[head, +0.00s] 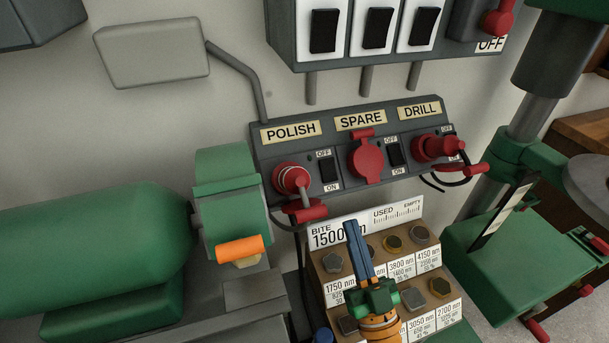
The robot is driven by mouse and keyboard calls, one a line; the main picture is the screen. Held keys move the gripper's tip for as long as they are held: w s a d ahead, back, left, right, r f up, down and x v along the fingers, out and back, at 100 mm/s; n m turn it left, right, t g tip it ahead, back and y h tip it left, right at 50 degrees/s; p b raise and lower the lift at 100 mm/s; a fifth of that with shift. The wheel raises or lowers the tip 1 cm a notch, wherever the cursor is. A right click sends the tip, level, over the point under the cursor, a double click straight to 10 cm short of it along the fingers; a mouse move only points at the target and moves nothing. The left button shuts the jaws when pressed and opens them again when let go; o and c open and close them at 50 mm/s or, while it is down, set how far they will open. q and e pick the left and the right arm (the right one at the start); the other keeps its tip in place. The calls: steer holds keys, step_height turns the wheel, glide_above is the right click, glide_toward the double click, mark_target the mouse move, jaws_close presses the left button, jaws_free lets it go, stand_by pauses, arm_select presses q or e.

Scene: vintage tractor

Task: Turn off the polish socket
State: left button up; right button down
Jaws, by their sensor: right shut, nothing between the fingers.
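The grey socket panel (348,180) on the wall carries three labelled sockets. The polish socket (287,177) is the left red one, with a plug and cable in it. Its black rocker switch (328,169) is right beside it, with OFF above and ON below; I cannot tell which way it is tipped. My right gripper (351,226) has slim blue fingers held together, pointing up. It appears in front of the bit board, below the switch in the picture and apart from it. My left gripper is not in view.
The spare socket (366,160) has its red cover down; the drill socket (432,148) holds a plug. A bit board (455,308) stands below the panel. A green machine (105,235) is at left, a green drill press (500,240) at right. Switch boxes (285,22) hang above.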

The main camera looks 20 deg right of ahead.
mark_target(329, 170)
steer(key=w+r+p, duration=0.5)
steer(key=w+r, duration=0.2)
steer(key=r, duration=0.1)
steer(key=shift+t, duration=0.3)
steer(key=w+f, duration=0.1)
steer(key=w+f+b, duration=0.1)
steer(key=w+f, duration=0.1)
steer(key=shift+d+b, duration=0.3)
steer(key=shift+d, duration=0.05)
